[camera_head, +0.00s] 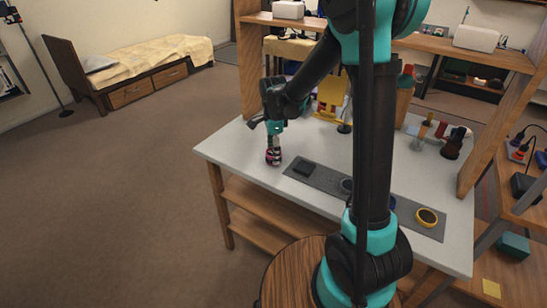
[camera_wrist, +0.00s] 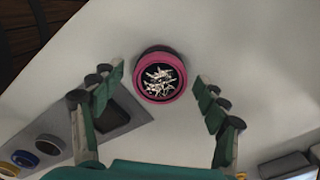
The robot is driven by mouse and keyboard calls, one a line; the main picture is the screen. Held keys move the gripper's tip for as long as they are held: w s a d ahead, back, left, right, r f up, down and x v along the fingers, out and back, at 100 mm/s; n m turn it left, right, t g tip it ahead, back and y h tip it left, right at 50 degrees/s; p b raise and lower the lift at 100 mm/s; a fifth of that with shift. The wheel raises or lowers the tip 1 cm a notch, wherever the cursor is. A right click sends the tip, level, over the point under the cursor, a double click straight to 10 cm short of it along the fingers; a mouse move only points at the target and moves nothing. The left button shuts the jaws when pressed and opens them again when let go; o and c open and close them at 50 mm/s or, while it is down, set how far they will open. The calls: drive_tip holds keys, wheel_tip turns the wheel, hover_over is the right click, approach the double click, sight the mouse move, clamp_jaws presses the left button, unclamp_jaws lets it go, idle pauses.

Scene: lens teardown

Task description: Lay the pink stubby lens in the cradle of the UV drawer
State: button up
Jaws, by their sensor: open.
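The pink stubby lens (camera_head: 273,158) stands on the white table near its front left edge. In the wrist view the lens (camera_wrist: 160,97) shows a pink rim around a dark inside with whitish streaks. My gripper (camera_head: 273,146) is directly above the lens and points down. In the wrist view the open fingers of my gripper (camera_wrist: 160,80) are on both sides of the lens, with a gap on each side. I cannot make out the UV drawer or its cradle.
A grey mat (camera_head: 325,181) lies right of the lens, with a dark square block (camera_head: 303,168) and a yellow ring (camera_head: 427,217) on it. A yellow object (camera_head: 331,94) and several coloured items stand towards the back. The table's front left corner is clear.

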drive_tip(key=shift+f, duration=0.5)
drive_tip(key=c, duration=1.5)
drive_tip(key=shift+r, duration=0.15)
